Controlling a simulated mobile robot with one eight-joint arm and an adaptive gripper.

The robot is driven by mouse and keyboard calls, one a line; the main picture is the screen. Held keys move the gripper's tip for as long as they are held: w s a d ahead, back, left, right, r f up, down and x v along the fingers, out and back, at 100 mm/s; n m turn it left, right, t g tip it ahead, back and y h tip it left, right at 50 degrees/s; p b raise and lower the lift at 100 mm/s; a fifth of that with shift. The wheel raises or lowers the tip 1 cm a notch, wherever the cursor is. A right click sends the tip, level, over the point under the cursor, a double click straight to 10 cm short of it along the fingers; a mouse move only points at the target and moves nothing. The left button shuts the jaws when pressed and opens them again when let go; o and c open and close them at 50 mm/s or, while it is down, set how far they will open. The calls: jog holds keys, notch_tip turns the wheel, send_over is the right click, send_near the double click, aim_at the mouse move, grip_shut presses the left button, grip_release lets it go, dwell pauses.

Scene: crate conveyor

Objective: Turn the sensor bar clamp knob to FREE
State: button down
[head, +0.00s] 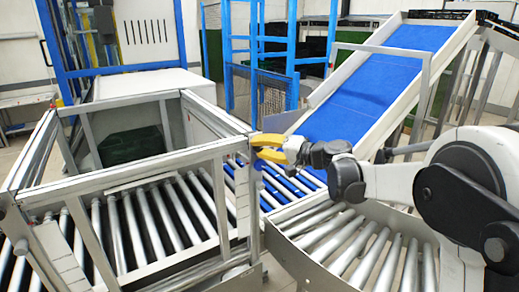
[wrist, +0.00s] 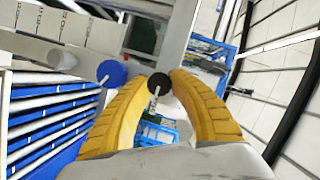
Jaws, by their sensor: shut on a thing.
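My gripper (head: 270,148) has yellow fingers and is at the right-hand post of the metal frame over the rollers in the head view. In the wrist view my gripper (wrist: 158,88) is shut on a round black knob (wrist: 158,84), which sits between the fingertips. The knob has a white pointer line, tilted a little from the vertical in the picture. A blue round knob (wrist: 112,73), also with a white line, sits just left of the fingers. No FREE marking can be read.
The metal frame (head: 120,187) stands around the roller conveyor on the left. A blue sloping belt (head: 375,85) rises behind my arm. A curved roller section (head: 350,240) lies below my arm. Blue posts (head: 291,45) stand at the back.

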dwell(0.3)
jog(key=c, duration=1.1)
grip_release()
jog(key=shift+a, duration=0.1)
